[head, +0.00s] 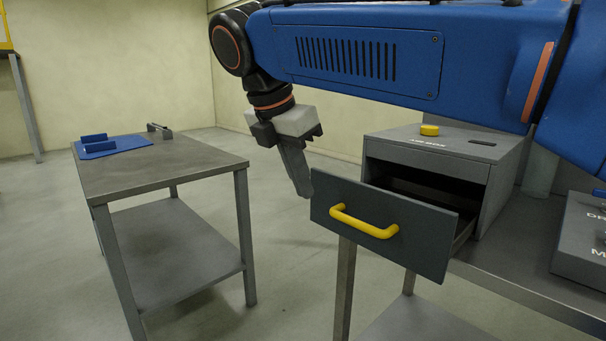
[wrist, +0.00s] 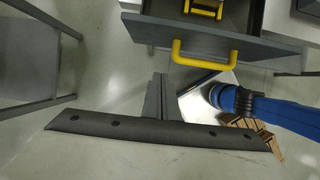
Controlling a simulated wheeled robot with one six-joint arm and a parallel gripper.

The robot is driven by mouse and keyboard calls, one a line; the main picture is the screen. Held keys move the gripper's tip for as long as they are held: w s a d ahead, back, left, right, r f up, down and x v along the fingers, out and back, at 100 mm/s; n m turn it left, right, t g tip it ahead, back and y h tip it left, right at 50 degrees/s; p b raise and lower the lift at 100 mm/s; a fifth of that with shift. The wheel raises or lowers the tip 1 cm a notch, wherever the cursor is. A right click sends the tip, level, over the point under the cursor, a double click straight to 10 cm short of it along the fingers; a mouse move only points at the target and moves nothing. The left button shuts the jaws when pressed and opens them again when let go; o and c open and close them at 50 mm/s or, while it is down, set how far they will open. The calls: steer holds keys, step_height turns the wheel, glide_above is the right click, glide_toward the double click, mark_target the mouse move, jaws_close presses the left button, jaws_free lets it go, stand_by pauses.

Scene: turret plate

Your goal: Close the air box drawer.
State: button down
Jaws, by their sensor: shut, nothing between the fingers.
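The grey air box (head: 440,150) stands on the right bench, with its drawer (head: 380,235) pulled well out. The drawer's dark front carries a yellow bar handle (head: 363,222); the handle also shows in the wrist view (wrist: 203,61). My gripper (head: 302,190) is shut and empty, pointing down just left of the drawer front's upper left corner. In the wrist view its closed fingers (wrist: 161,82) lie below and left of the handle, apart from it. A yellow item (wrist: 205,10) shows inside the drawer in the wrist view; its full shape is cut off.
A grey table (head: 160,170) at the left holds a blue tray (head: 105,147) and a small grey fixture (head: 158,130). A yellow knob (head: 429,130) sits on the air box. Another grey labelled box (head: 582,240) stands at the right edge. Open floor lies between table and bench.

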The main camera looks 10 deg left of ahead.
mark_target(326, 202)
steer(key=shift+w+d+f, duration=0.65)
steer(key=shift+w+f, duration=0.2)
steer(key=shift+f, duration=0.15)
steer(key=shift+w+d+f, duration=0.7)
steer(key=shift+w+f, duration=0.15)
steer(key=shift+f, duration=0.15)
steer(key=shift+w+d+f, duration=0.65)
steer(key=shift+w+f, duration=0.2)
steer(key=shift+f, duration=0.15)
steer(key=shift+d, duration=0.1)
steer(key=w+d, duration=0.3)
steer(key=w, duration=0.2)
steer(key=w+d, duration=0.4)
steer(key=w, duration=0.1)
steer(key=w+d, duration=0.4)
steer(key=shift+w+d, duration=0.2)
steer(key=shift+w, duration=0.2)
steer(key=shift+w+d, duration=0.15)
steer(key=shift+w, duration=0.05)
steer(key=shift+r, duration=0.15)
